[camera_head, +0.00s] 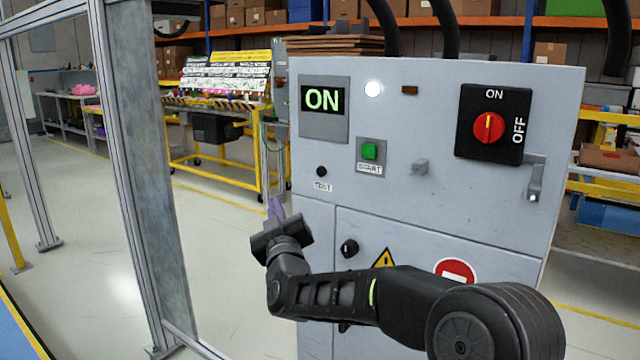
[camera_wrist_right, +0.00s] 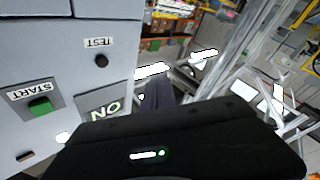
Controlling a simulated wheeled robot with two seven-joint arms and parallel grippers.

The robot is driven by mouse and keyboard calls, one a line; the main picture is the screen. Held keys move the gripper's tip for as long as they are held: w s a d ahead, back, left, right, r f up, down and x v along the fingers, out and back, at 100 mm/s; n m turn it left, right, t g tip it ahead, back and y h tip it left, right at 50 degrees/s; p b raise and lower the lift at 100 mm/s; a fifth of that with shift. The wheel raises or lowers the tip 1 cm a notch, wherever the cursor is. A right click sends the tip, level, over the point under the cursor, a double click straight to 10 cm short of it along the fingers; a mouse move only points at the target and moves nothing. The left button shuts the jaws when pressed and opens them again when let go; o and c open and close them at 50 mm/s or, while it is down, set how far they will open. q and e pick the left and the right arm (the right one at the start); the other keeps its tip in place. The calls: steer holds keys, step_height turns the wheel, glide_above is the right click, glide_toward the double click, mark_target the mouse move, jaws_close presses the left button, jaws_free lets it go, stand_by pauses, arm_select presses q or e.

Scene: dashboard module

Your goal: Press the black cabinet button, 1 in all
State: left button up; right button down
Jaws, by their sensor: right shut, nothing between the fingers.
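The black button (camera_head: 321,171) sits on the left part of the grey cabinet's (camera_head: 420,120) front, above a "TEST" label. In the right wrist view the black button (camera_wrist_right: 101,60) shows upside down at upper left, with nothing touching it. My right gripper (camera_head: 275,208) is below and left of the button in the head view, beside the cabinet's left edge. Its fingers are shut and empty. In the right wrist view the fingers (camera_wrist_right: 158,94) show to the right of the button, partly hidden by the gripper body. My left gripper is not in view.
The cabinet also carries a lit "ON" display (camera_head: 323,99), a white lamp (camera_head: 372,89), a green START button (camera_head: 369,151), a red rotary switch (camera_head: 488,127) and a lever handle (camera_head: 535,180). A metal frame post (camera_head: 140,170) stands at left. Open floor lies between post and cabinet.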

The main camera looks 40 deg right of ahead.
mark_target(321, 172)
steer(key=shift+m+h, duration=0.3)
steer(key=shift+h, duration=0.4)
steer(key=r, duration=0.1)
steer(key=s+d+r, duration=0.1)
steer(key=d+r, duration=0.1)
steer(key=r, duration=0.1)
steer(key=shift+s, duration=0.4)
steer(key=shift+d+f, duration=0.1)
steer(key=shift+d, duration=0.05)
steer(key=shift+w+d+b, duration=0.2)
steer(key=shift+w+d, duration=0.25)
steer(key=shift+d, duration=0.9)
steer(key=shift+w+d+b, duration=0.2)
steer(key=shift+w+d, duration=0.2)
steer(key=shift+d, duration=1)
steer(key=shift+w+d+b, duration=0.2)
steer(key=shift+w+d, duration=0.25)
steer(key=shift+d, duration=0.9)
steer(key=shift+d, duration=0.15)
steer(key=shift+w+d, duration=0.15)
steer(key=shift+d, duration=0.1)
